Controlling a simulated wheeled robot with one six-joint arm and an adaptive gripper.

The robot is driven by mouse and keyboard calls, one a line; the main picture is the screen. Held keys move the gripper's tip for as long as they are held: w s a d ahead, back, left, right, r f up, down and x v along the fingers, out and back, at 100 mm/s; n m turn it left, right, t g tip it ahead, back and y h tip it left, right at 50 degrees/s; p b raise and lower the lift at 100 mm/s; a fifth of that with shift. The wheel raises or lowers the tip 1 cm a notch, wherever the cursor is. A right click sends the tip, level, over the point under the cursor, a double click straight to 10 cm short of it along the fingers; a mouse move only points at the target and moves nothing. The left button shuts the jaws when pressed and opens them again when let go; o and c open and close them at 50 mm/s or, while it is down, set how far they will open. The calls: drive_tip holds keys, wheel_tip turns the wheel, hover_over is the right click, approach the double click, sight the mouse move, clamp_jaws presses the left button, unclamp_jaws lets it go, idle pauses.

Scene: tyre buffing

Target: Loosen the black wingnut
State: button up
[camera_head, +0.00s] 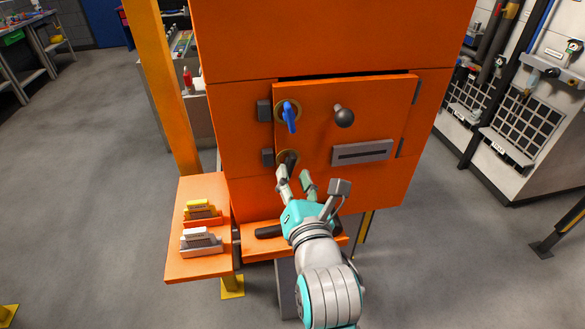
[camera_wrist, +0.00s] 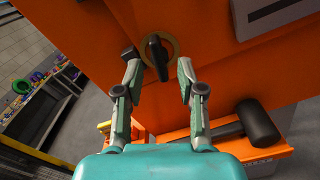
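The black wingnut (camera_head: 291,157) sits on a brass-coloured ring at the lower left of the orange door, below the blue wingnut (camera_head: 290,116). In the wrist view the black wingnut (camera_wrist: 154,50) has its wing close to upright, slightly tilted. My gripper (camera_head: 295,176) is just in front of and below it. In the wrist view my gripper (camera_wrist: 157,62) is open, one fingertip on each side of the wing's lower end. Gaps show on both sides there, and nothing is held. In the head view my fingers partly cover the ring.
The orange door (camera_head: 380,115) carries a dark ball knob (camera_head: 344,117) and a grey slotted plate (camera_head: 362,152). A black-headed mallet (camera_wrist: 258,125) lies on the orange ledge below. A side shelf (camera_head: 190,267) at left holds two small card holders. Grey floor is open on both sides.

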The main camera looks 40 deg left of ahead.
idle(0.3)
drive_tip(key=shift+x, duration=1.3)
clamp_jaws()
drive_tip(key=shift+n, duration=1.1)
unclamp_jaws()
